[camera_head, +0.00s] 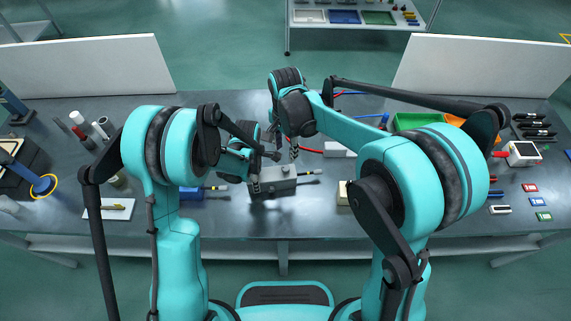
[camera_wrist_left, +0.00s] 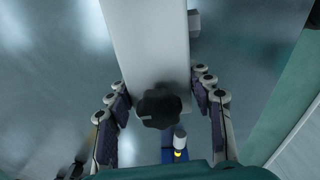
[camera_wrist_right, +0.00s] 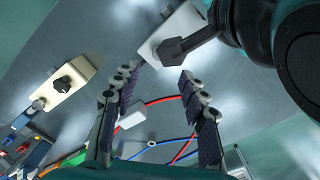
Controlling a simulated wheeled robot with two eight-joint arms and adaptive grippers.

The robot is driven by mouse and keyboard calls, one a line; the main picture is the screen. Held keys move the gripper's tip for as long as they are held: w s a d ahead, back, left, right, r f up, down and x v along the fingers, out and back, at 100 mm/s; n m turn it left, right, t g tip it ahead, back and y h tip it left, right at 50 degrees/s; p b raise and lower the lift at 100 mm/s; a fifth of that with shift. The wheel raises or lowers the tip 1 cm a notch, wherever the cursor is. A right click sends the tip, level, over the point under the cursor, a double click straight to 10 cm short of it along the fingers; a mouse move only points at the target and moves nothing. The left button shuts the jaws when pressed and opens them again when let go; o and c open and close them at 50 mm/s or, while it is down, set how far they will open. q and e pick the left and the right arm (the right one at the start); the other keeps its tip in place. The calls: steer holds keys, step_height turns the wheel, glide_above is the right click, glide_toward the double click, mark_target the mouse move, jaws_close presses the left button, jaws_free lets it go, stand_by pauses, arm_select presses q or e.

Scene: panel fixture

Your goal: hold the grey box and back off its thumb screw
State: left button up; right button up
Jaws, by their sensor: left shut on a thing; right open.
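The grey box (camera_head: 272,184) sits on the dark bench in front of me. In the left wrist view the box (camera_wrist_left: 150,45) runs up out of the picture, with a black lobed thumb screw (camera_wrist_left: 160,108) on its near end. My left gripper (camera_wrist_left: 165,92) has a finger on each side of this end and is shut on the box. My right gripper (camera_head: 293,150) is open and empty, above the far side of the box. In the right wrist view the box (camera_wrist_right: 185,25) is partly covered by a dark part and my left arm.
A beige box (camera_wrist_right: 62,85) with a dark knob stands right of the grey box in the head view. A white block (camera_head: 340,149) and red and blue cables lie behind. A green bin (camera_head: 418,121) is farther right. A white plate (camera_head: 108,209) lies at left.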

mark_target(285, 168)
step_height(285, 168, down, 9)
steer(key=shift+f, duration=0.1)
stand_by(0.3)
jaws_close()
